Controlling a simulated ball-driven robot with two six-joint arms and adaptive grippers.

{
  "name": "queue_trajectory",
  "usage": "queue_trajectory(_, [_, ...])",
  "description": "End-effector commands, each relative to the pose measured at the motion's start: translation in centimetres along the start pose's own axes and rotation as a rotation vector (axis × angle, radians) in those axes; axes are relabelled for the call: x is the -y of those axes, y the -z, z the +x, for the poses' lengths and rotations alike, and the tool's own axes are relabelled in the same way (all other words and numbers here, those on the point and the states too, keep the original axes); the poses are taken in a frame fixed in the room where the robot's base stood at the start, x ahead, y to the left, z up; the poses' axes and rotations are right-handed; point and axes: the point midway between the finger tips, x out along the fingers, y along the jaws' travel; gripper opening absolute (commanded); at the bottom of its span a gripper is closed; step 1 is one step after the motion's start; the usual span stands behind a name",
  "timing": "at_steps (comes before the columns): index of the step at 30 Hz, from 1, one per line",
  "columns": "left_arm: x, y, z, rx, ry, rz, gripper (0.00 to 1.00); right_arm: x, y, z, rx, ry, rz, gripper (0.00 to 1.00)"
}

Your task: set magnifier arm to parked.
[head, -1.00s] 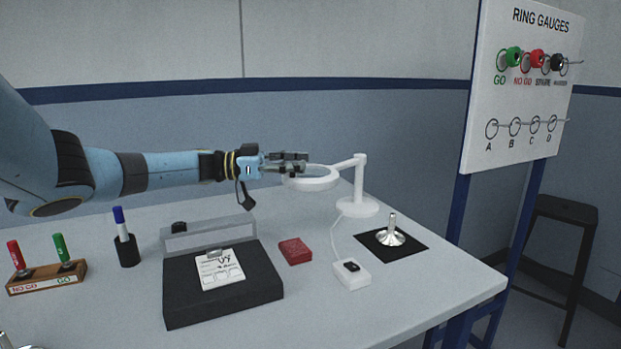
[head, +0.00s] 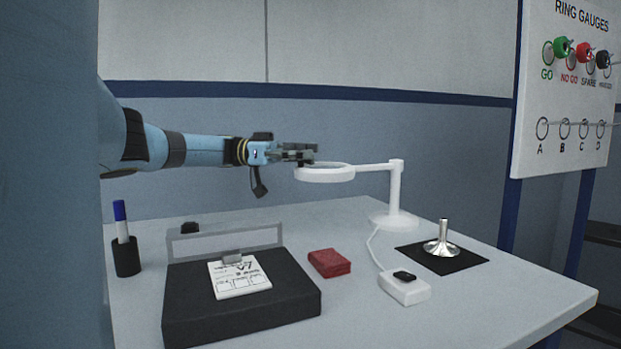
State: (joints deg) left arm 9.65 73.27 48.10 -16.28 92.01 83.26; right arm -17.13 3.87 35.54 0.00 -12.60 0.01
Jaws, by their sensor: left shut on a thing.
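The magnifier (head: 325,173) is a white ring lens on a white arm (head: 374,167) that runs to a post on a round base (head: 393,219) at the table's back right. Its arm points left from the post. My left gripper (head: 308,155) reaches in from the left, and its fingers are shut on the left rim of the magnifier ring. The ring is held level above the table. My right gripper is not in view.
A black case (head: 240,308) with a paper tag, a red block (head: 329,263), a white switch box (head: 404,290) and a metal piece on a black mat (head: 470,263) are on the table. A marker cup (head: 126,256) stands left. A ring gauge board (head: 560,100) stands right.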

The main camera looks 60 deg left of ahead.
Motion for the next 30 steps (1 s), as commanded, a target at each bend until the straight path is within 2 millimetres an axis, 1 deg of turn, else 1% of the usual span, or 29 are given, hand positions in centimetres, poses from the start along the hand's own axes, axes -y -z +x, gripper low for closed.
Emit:
queue_trajectory(1, [0.0,-0.9,-0.3,0.013,-0.007,-0.009,0.00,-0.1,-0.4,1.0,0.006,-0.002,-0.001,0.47])
queue_trajectory(6, [-0.1,-0.5,-0.4,0.014,-0.023,-0.008,0.00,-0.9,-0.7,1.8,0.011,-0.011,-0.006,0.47])
queue_trajectory(10, [-0.1,-0.3,-0.4,0.014,-0.028,-0.006,0.00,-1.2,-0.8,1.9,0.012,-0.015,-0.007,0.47])
queue_trajectory(20, [0.1,0.2,-0.5,0.011,-0.024,-0.001,0.00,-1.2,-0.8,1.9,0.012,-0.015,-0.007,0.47])
queue_trajectory(21, [0.1,0.2,-0.5,0.011,-0.023,0.000,0.09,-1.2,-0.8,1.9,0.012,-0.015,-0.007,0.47])
queue_trajectory(26, [0.1,0.2,-0.4,0.010,-0.023,0.000,0.30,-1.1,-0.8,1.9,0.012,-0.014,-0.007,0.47])
queue_trajectory(27, [0.1,0.2,-0.4,0.009,-0.024,-0.001,0.35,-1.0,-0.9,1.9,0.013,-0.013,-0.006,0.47])
queue_trajectory(30, [0.0,0.1,-0.3,0.008,-0.026,-0.001,0.47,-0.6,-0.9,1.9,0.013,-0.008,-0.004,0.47])
